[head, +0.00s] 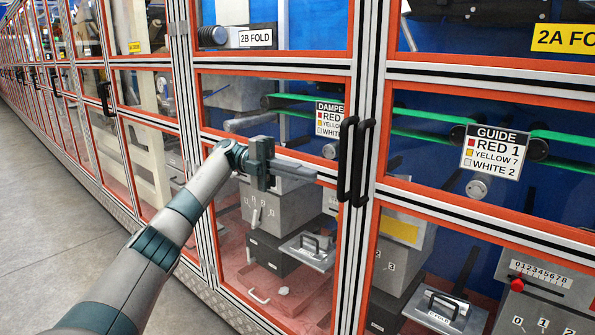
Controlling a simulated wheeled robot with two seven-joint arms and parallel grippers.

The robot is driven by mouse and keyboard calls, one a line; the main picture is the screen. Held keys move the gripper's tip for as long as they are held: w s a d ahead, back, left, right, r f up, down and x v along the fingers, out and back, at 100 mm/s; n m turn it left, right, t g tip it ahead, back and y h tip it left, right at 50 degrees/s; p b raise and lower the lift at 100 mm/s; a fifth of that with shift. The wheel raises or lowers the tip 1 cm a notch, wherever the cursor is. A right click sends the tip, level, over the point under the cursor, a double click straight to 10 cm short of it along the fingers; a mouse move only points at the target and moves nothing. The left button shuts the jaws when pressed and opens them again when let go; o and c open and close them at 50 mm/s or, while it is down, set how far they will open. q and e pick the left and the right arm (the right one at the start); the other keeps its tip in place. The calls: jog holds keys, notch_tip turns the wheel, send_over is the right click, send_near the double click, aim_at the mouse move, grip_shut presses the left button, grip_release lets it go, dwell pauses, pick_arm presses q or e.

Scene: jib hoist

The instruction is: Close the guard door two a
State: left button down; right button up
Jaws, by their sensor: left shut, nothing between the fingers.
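The guard door in front of the "2A FOLD" label (563,39) is a clear panel in an orange and silver frame (490,219) on the right. Its black upright handle (362,162) is at its left edge. Beside it is the black handle (346,158) of the neighbouring door, which covers the "2B FOLD" label (255,38). The 2A door looks roughly in line with the neighbouring door; I cannot tell whether it is fully shut. My left gripper (303,170) is shut and empty, in front of the 2B door, left of both handles and apart from them. My right gripper is out of view.
More framed doors with black handles (105,98) run away to the left. Behind the panels are a "GUIDE" sign (495,152), a "DAMPER" sign (329,119), green belts and grey boxes. The grey floor (45,200) at left is clear.

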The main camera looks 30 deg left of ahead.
pick_arm(q)
jog(key=shift+w+a+b, duration=0.2)
jog(key=shift+w+a, duration=0.4)
jog(key=shift+a, duration=0.15)
jog(key=shift+w+a+b, duration=0.15)
jog(key=shift+w+a, duration=0.4)
jog(key=shift+a, duration=0.2)
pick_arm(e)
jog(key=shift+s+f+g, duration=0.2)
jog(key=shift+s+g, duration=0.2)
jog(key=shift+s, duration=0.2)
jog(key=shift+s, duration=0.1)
pick_arm(q)
jog(key=shift+a, duration=0.15)
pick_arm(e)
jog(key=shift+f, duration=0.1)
